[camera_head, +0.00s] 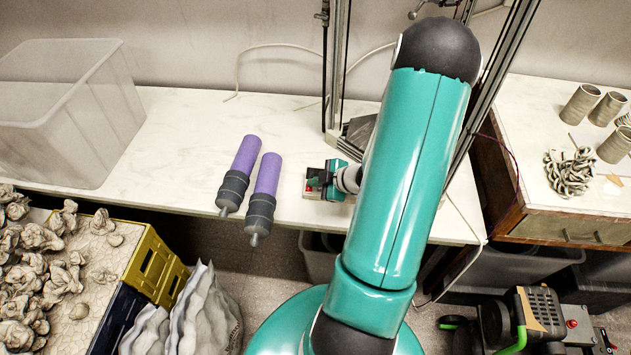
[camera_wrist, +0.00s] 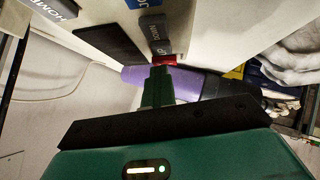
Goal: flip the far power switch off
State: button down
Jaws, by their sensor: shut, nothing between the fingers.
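My gripper (camera_head: 322,180) is over the front part of the white table, at the foot of the tall frame. In the wrist view its green fingers (camera_wrist: 158,84) are together, with nothing held. Their tips are at a small red switch-like part (camera_wrist: 164,60) at the edge of a pale panel (camera_wrist: 205,28). I cannot tell if they touch it. A grey key (camera_wrist: 154,32) with partly readable lettering is just above the red part. The switch's on or off position is not clear, and only one such red part shows.
Two purple-and-grey cylinders (camera_head: 240,166) lie on the table left of my gripper. A clear bin (camera_head: 60,130) stands at the left. Metal uprights (camera_head: 334,70) rise behind my gripper. Clay pots (camera_head: 580,104) are on the right bench. White table between bin and cylinders is free.

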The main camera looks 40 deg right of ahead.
jog(key=shift+s+a+f, duration=0.35)
jog(key=shift+a+f, duration=0.15)
jog(key=shift+f, duration=0.1)
jog(key=w+d+v, duration=0.1)
jog(key=v, duration=1.3)
jog(key=shift+s+r, duration=0.15)
jog(key=shift+r, duration=0.3)
jog(key=shift+w+a+r, duration=0.85)
jog(key=shift+w+a, duration=0.15)
jog(key=shift+w, duration=0.1)
